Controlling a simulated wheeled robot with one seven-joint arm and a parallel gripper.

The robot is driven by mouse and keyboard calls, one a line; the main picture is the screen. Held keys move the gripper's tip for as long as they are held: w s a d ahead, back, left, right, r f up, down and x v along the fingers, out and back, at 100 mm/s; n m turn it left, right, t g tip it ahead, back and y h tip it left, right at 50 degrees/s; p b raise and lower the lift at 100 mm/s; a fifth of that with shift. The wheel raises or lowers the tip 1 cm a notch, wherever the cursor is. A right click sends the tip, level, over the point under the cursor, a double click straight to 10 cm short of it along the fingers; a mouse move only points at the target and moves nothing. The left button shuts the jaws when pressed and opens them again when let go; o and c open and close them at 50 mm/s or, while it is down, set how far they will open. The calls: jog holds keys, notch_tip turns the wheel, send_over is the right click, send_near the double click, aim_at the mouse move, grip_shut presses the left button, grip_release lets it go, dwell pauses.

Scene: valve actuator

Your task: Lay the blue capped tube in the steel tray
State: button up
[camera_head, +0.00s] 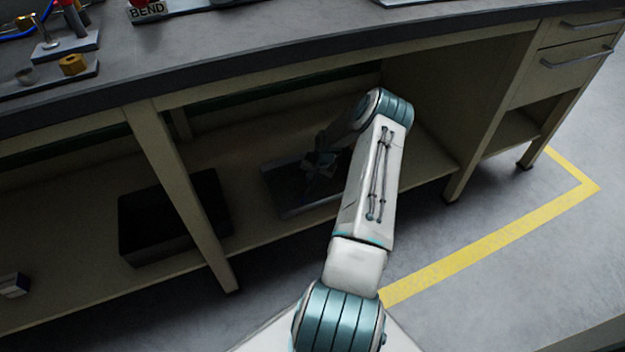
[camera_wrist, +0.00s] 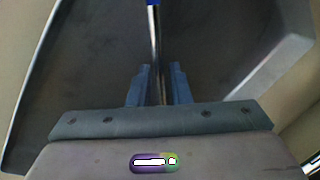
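The steel tray (camera_head: 283,202) sits on the low shelf under the bench, partly hidden by my arm. Its dark floor (camera_wrist: 85,75) fills most of the wrist view, with a pale wall at the right. My gripper (camera_head: 320,170) is over the tray; it also shows in the wrist view (camera_wrist: 160,72). Its fingers are close together on either side of the slim tube (camera_wrist: 155,38), which has a blue cap (camera_wrist: 152,3) at the top edge. The tube runs lengthwise between the fingers, over the tray floor. Any gap beneath the tube is unclear.
A dark bin (camera_head: 165,235) stands on the same shelf to the left, beyond a bench leg (camera_head: 180,185). The bench top (camera_head: 300,45) overhangs the shelf. A small box (camera_head: 13,285) lies at the far left. Another leg (camera_head: 480,150) stands at the right.

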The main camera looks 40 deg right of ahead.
jog(key=p+v, duration=0.3)
jog(key=v, duration=0.4)
jog(key=shift+r, duration=0.35)
jog(key=shift+s, duration=0.1)
